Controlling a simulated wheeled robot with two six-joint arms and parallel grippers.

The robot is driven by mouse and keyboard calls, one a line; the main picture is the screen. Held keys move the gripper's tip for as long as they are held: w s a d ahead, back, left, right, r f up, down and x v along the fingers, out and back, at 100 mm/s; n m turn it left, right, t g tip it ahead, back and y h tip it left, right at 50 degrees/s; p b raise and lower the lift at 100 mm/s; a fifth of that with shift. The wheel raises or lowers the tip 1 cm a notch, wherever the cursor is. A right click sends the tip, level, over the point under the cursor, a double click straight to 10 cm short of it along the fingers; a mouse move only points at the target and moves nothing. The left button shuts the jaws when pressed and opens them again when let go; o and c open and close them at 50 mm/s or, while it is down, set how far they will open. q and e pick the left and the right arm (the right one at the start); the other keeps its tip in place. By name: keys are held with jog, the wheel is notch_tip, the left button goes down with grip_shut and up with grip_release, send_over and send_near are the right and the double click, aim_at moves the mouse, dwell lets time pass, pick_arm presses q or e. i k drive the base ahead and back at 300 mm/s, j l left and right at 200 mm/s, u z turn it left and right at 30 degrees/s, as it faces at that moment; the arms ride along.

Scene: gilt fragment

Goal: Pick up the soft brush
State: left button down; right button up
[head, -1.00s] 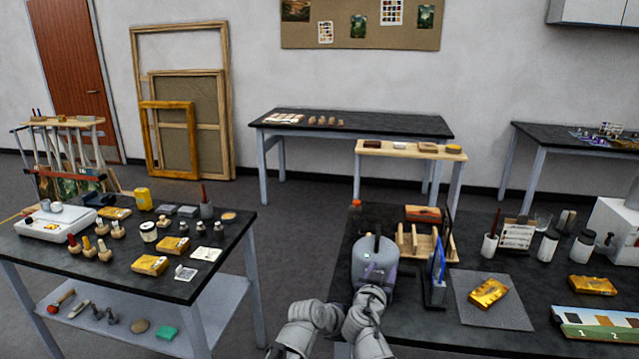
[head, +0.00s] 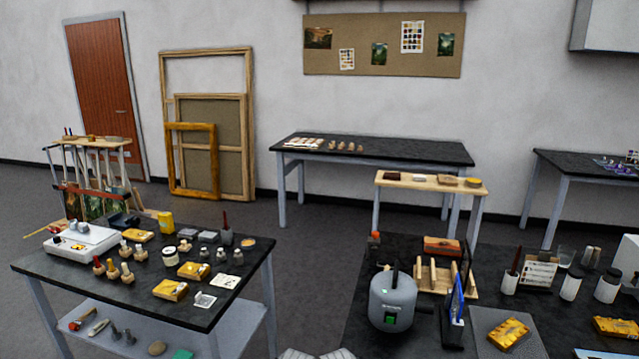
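I cannot tell for sure which item is the soft brush. A dark cup (head: 226,236) at the back right corner of the left table holds something with a red upright handle (head: 224,219). A white cup (head: 509,283) on the right table holds a dark-handled tool (head: 515,260), perhaps a brush. Small wooden-based items (head: 112,268) with coloured tops stand on the left table, too small to identify. Neither of my grippers shows; only a sliver of my grey arm is at the bottom edge.
The left table (head: 60,281) is crowded with small jars, gilded blocks and a white device. Dark floor lies between the tables.

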aim_at(517, 258)
jog(key=z, duration=1.25)
